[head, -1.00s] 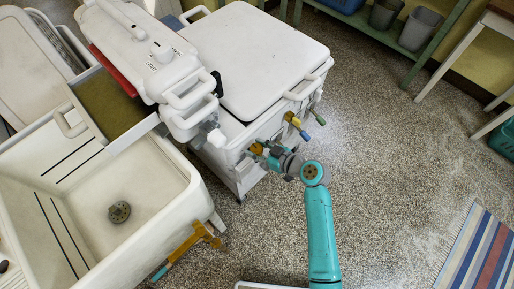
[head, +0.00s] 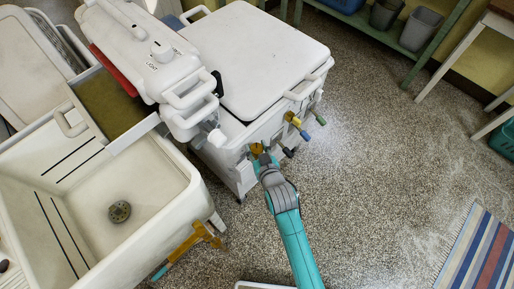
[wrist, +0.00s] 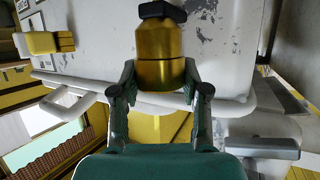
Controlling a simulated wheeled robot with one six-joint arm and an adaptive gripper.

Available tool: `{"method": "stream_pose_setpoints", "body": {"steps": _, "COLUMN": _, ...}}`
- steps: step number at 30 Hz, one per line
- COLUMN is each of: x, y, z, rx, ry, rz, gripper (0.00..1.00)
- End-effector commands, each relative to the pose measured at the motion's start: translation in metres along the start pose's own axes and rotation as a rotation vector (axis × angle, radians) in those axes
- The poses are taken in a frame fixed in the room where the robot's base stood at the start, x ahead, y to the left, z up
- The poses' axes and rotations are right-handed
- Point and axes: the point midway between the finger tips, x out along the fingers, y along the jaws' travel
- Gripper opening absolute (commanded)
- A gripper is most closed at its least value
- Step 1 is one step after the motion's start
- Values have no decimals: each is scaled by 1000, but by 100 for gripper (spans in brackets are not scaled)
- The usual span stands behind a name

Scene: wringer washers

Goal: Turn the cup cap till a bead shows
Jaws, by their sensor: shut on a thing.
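A brass-yellow cup cap (wrist: 160,48) with a dark block at its top end fills the upper middle of the wrist view. My gripper (wrist: 159,76) is shut on its wide lower part, one finger on each side. In the head view the yellow cap (head: 257,149) shows small at the front of the white washer (head: 262,50), with my gripper (head: 264,163) reaching it from below. I see no bead. The far side of the cap is hidden.
Blue and yellow handles (head: 298,125) stick out from the washer, right of my gripper. The speckled floor (head: 380,190) at right is open, with a striped rug (head: 482,258) beyond.

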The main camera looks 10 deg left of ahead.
Motion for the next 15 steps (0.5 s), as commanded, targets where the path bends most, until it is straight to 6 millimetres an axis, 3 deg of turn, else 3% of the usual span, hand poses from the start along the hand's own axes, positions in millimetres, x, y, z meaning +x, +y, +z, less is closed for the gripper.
{"method": "stream_pose_setpoints", "body": {"steps": 15, "x": 1, "y": -3, "z": 0, "rx": 96, "ry": -2, "rz": 235, "gripper": 11}}
